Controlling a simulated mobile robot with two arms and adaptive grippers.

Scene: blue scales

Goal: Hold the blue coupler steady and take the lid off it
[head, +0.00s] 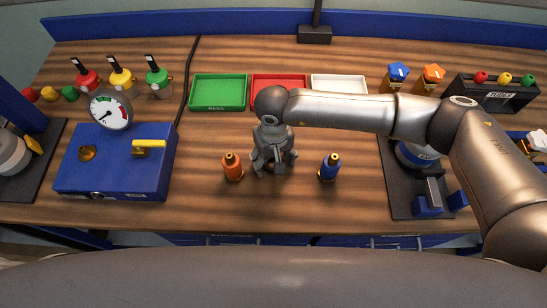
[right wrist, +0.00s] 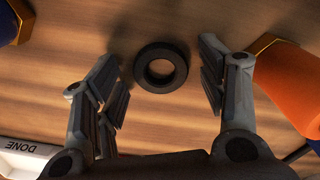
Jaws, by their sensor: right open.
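The blue coupler (head: 329,167) stands upright on the table, right of my right gripper (head: 272,168) in the head view. It has a gold base ring and a dark, yellowish top; I cannot tell the lid apart. A blue piece, probably this coupler, is cut off in the upper left corner of the right wrist view (right wrist: 12,22). My right gripper also shows in the right wrist view (right wrist: 168,85). It is open and empty, its fingers either side of a black ring (right wrist: 161,49) on the table. No left gripper is in view.
An orange coupler (head: 232,166) stands just left of my right gripper. Green (head: 218,107), red (head: 280,80) and white (head: 339,77) trays lie behind. A blue gauge box (head: 110,185) stands left. A black-based station (head: 403,208) stands right of the blue coupler.

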